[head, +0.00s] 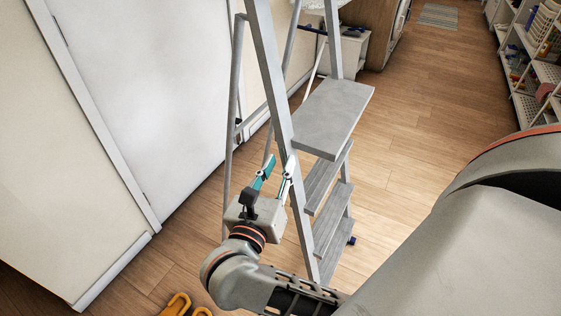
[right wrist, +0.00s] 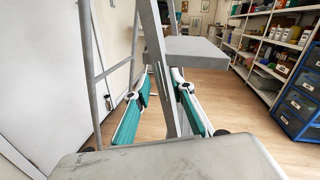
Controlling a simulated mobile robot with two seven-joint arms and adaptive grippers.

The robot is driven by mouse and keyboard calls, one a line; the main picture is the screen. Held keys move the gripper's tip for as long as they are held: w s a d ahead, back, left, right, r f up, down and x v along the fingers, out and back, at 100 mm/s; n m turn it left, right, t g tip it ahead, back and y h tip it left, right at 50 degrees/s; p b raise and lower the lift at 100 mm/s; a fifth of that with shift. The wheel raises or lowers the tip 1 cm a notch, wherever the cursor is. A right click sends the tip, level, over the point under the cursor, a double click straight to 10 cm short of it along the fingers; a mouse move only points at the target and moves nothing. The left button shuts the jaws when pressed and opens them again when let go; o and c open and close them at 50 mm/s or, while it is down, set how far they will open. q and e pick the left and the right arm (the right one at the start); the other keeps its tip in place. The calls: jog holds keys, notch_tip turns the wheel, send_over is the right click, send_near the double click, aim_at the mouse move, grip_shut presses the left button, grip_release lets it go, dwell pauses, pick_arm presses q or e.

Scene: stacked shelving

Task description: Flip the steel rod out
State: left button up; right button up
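A grey steel stepladder (head: 331,118) stands open in the middle of the head view, with a front side rail (head: 268,65) and a thinner rear leg (head: 234,85). I cannot tell which bar is the steel rod. My right gripper (head: 279,166) is open beside the near front rail, its teal-padded fingers pointing up and away. In the right wrist view the fingers stand apart, and the rail (right wrist: 155,45) shows in the gap between them, with no visible grip on it. Whether the rail lies between the fingertips or beyond them is unclear. My left gripper is out of view.
White cabinet doors (head: 140,80) stand close on the left. Shelves with goods (head: 540,60) line the right, and blue drawers (right wrist: 300,105) stand there in the right wrist view. Yellow objects (head: 178,304) show at the bottom edge. The wooden floor (head: 410,130) right of the ladder is clear.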

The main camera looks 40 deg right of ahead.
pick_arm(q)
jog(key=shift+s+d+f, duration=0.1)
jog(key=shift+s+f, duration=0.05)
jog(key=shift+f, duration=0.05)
pick_arm(e)
jog(key=shift+x, duration=0.85)
grip_shut()
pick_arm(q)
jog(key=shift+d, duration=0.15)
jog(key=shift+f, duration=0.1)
pick_arm(e)
jog(key=shift+f, duration=0.1)
